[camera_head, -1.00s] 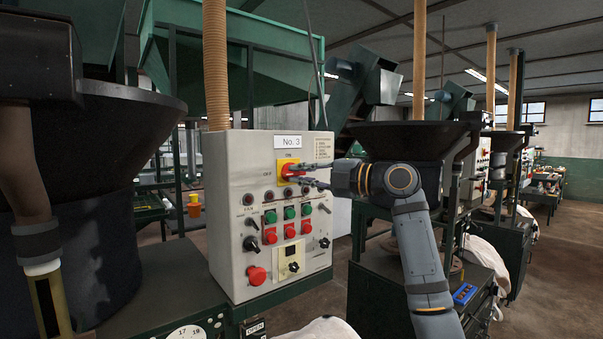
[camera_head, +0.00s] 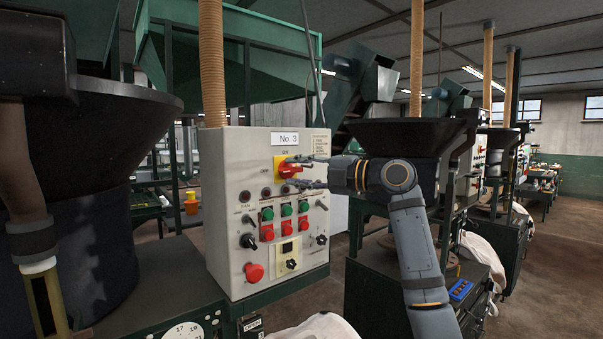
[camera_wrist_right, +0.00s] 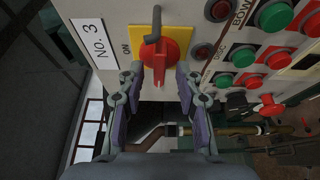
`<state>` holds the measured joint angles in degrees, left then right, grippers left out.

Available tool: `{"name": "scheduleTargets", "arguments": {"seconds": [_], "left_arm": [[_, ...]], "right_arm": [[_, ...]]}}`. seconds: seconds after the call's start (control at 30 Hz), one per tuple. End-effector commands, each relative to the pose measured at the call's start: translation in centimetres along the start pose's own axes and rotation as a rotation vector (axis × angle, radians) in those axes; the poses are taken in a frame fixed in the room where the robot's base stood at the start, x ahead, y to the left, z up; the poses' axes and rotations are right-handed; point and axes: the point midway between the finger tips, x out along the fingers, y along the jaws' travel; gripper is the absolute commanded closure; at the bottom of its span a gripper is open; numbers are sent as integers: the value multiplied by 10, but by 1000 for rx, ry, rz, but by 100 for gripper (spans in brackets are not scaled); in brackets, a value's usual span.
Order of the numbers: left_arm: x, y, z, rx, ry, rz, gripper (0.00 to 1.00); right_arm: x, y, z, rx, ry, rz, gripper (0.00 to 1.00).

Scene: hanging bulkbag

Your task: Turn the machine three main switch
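The main switch (camera_head: 289,169) is a red rotary handle on a yellow plate, high on the grey control box marked No. 3 (camera_head: 290,139). It also shows in the right wrist view (camera_wrist_right: 160,62), with the word ON beside its plate. My right gripper (camera_head: 299,172) is at the switch, fingers pointing left toward the panel. In the right wrist view the gripper (camera_wrist_right: 160,88) has its fingers apart, one on each side of the red handle, with visible gaps. I cannot tell firmly which setting the handle is at. My left gripper is not in view.
Red and green buttons (camera_head: 286,217) and black knobs (camera_head: 292,264) sit on the panel below the switch. A large black hopper (camera_head: 110,120) stands at left, another (camera_head: 405,135) right of the box behind my arm. Open floor (camera_head: 560,250) lies at far right.

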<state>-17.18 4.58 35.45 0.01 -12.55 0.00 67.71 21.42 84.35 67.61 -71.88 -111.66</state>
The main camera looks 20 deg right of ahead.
Motion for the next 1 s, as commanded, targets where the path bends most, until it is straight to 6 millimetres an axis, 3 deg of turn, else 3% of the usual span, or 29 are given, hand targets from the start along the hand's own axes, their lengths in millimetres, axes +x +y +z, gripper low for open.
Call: {"name": "scheduleTargets", "arguments": {"seconds": [0.17,0.4,0.53,0.7,1.0], "left_arm": [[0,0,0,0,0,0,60],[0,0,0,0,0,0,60],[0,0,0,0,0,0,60],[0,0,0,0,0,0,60],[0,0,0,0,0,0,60]], "right_arm": [[-22,0,2,-3,-6,-1,65],[-82,-2,3,-4,-8,-5,65],[-104,-2,2,-2,-6,-4,65],[-118,-1,0,-1,-1,-2,65],[-120,0,0,0,0,-1,65]]}}
